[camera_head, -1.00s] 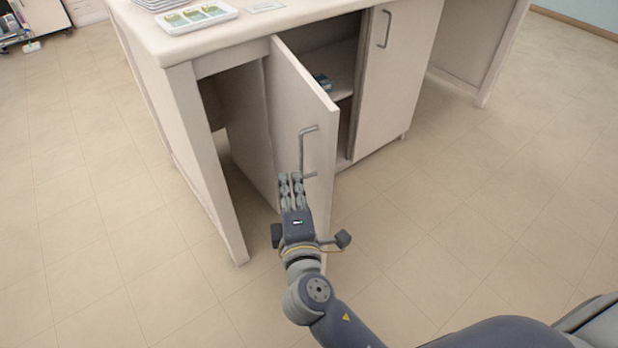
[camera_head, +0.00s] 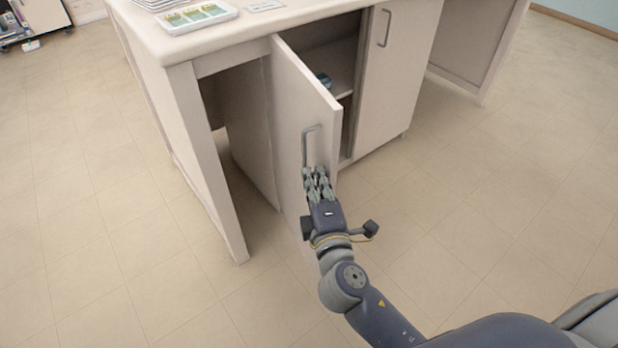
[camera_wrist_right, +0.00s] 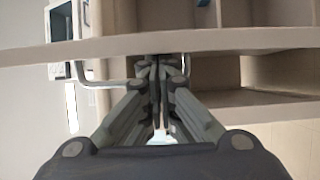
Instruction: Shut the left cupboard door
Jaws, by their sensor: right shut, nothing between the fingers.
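The left cupboard door (camera_head: 290,117) stands part open, swung out from the white cupboard under the counter. Its grey bar handle (camera_head: 305,148) is on the outer face, and the right gripper covers its lower end. My right gripper (camera_head: 316,172) is shut and empty, with its fingertips at the door's outer face beside the handle. My left gripper is not in view.
The right cupboard door (camera_head: 394,85) is shut. A small dark blue-green item (camera_head: 324,80) sits on the shelf inside the open part. The counter (camera_head: 240,35) carries a white tray (camera_head: 196,17). The floor around the door is clear.

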